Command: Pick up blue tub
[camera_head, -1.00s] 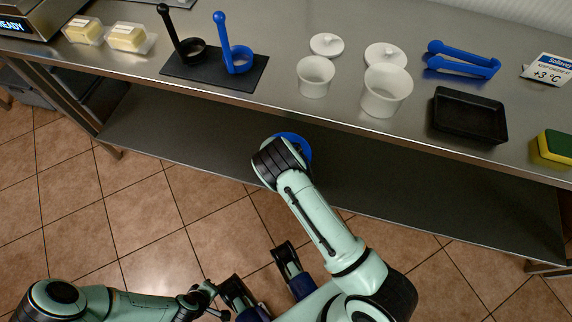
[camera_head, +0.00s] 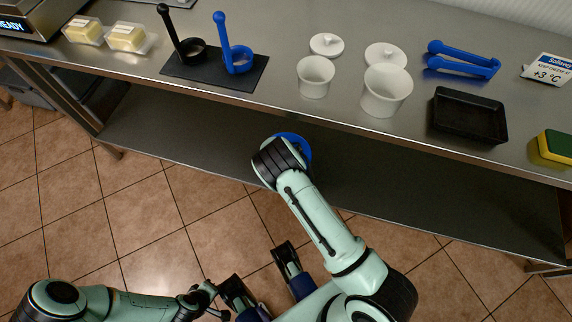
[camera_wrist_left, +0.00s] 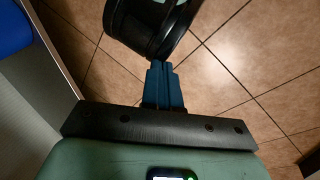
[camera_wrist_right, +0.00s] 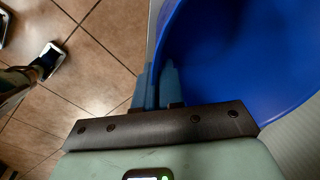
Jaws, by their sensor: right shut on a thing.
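The blue tub (camera_head: 301,143) is on or just above the lower shelf under the counter, mostly hidden by my right arm in the head view. In the right wrist view the blue tub (camera_wrist_right: 245,55) fills the upper right, its open inside facing the camera. My right gripper (camera_wrist_right: 155,80) is shut on the tub's rim wall, with one finger inside and one outside. My left gripper (camera_wrist_left: 163,75) is shut and empty, over the floor. A blue piece, probably the tub (camera_wrist_left: 12,28), shows at the left wrist view's upper left corner.
The lower shelf (camera_head: 420,195) is otherwise bare. Above it, the counter (camera_head: 300,110) holds white cups (camera_head: 386,92), lids, a black tray (camera_head: 468,116), blue tongs (camera_head: 463,60), a sponge (camera_head: 555,147) and a dark mat (camera_head: 214,70) with two ring-shaped holders. Its front edge overhangs the shelf.

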